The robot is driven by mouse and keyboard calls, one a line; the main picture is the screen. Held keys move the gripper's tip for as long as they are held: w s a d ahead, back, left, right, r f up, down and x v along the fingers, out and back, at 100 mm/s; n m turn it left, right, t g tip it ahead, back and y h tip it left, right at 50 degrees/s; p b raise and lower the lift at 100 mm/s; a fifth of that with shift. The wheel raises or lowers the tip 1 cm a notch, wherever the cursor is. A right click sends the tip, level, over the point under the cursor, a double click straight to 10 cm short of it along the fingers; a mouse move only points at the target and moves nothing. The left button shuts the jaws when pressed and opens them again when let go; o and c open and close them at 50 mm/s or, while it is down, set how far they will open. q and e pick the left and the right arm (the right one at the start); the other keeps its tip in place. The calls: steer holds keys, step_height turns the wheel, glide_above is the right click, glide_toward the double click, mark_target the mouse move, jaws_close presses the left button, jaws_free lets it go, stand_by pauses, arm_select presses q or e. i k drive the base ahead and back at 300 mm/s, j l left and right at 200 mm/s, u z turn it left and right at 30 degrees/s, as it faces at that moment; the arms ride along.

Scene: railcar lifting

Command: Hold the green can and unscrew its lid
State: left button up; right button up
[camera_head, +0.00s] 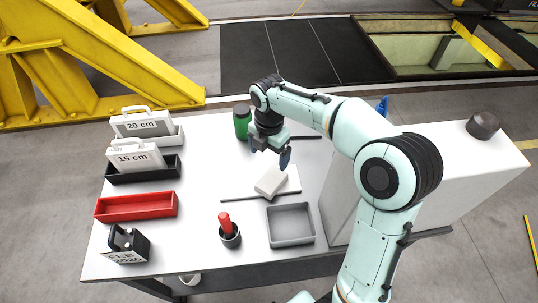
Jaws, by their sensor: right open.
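The green can (241,121) stands upright near the back edge of the white table, just left of my right gripper. My right gripper (269,155) hangs over the table with its fingers apart, and its arm comes in from the right. The can is partly overlapped by the gripper's wrist, and I cannot tell whether they touch. The top of the can looks dark, but the lid is too small to make out clearly. My left gripper is not in view.
The white table (200,190) also holds a red tray (136,207), a grey tray (291,225), a pale block (271,181), a black cup with a red-handled item (229,236), labelled cases (146,124) and a date block (126,245). A white cabinet (470,160) stands right. Yellow steel supports (90,60) stand behind.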

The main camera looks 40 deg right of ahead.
mark_target(240, 126)
steer(key=k+j, duration=0.8)
steer(key=j, duration=0.15)
